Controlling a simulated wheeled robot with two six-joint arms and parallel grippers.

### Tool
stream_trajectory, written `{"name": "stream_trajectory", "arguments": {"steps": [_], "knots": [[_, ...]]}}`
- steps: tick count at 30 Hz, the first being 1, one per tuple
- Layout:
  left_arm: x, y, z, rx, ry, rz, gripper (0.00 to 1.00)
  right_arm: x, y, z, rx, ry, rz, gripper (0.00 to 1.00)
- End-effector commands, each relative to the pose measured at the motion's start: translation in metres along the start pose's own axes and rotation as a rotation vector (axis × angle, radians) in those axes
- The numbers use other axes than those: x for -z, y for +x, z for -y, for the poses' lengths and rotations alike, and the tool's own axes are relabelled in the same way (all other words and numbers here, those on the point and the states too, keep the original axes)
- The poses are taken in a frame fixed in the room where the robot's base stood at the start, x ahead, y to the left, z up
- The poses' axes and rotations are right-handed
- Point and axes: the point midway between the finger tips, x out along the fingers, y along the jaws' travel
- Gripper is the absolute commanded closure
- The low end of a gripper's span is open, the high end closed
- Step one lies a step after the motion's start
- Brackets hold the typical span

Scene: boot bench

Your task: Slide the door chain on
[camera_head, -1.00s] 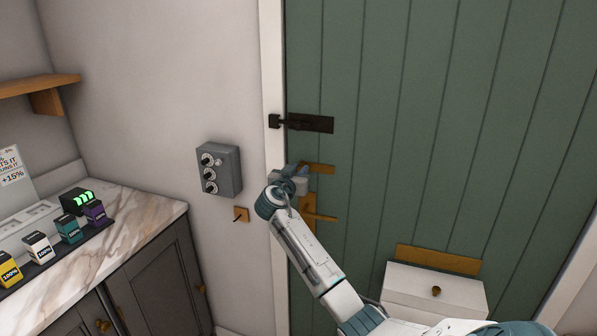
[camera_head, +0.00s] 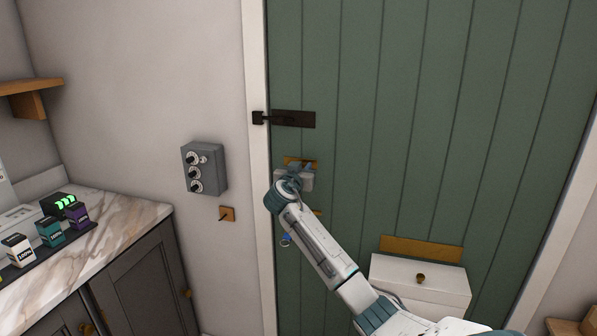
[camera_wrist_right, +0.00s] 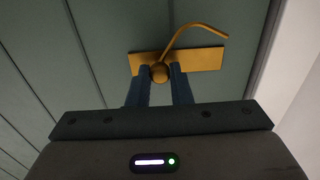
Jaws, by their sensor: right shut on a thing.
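A brass plate (camera_head: 300,161) is fixed to the green door near its left edge. In the right wrist view the plate (camera_wrist_right: 204,60) carries a round brass knob (camera_wrist_right: 159,72), nearer the plate end away from the white frame. A thin bent brass rod (camera_wrist_right: 190,27) runs from the knob across the plate and past its edge. My right gripper (camera_head: 297,172) is at the plate, its blue fingers (camera_wrist_right: 159,86) shut on the knob. The wrist and arm hide part of the plate in the head view. My left gripper is out of view.
A dark bolt (camera_head: 290,118) sits above the plate. A grey dial box (camera_head: 204,168) and a small wooden hook plate (camera_head: 227,214) are on the wall. A marble counter (camera_head: 125,217) stands left. A white box (camera_head: 420,277) is on the door, lower right.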

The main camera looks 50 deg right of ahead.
Motion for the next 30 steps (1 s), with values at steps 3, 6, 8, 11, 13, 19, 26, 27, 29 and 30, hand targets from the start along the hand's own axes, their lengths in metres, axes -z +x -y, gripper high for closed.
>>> {"name": "stream_trajectory", "arguments": {"steps": [3,6,8,11,13,19,26,27,29,30], "knots": [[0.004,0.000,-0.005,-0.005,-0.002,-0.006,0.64,0.000,0.000,0.000,0.000,0.000,0.000,1.00],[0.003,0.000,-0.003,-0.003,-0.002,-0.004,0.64,0.000,0.000,0.000,0.000,0.000,0.001,0.64],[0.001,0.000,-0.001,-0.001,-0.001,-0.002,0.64,0.000,0.000,0.000,0.000,0.000,0.001,0.60],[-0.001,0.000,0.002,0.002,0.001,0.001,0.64,0.000,0.000,0.000,0.000,0.000,0.001,0.60],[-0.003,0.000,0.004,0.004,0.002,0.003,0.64,0.000,0.000,0.000,0.000,0.000,0.001,0.60],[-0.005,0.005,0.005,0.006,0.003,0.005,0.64,-0.002,-0.009,0.001,0.002,0.001,0.000,0.60],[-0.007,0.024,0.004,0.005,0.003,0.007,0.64,-0.005,-0.053,0.002,0.004,0.004,0.000,0.60],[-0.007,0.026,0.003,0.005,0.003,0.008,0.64,-0.005,-0.061,0.001,0.004,0.004,0.001,0.60],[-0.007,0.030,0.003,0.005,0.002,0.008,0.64,-0.004,-0.073,0.001,0.004,0.003,0.000,0.60],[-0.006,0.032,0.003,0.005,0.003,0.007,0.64,-0.004,-0.080,0.001,0.003,0.004,0.001,0.60]]}}
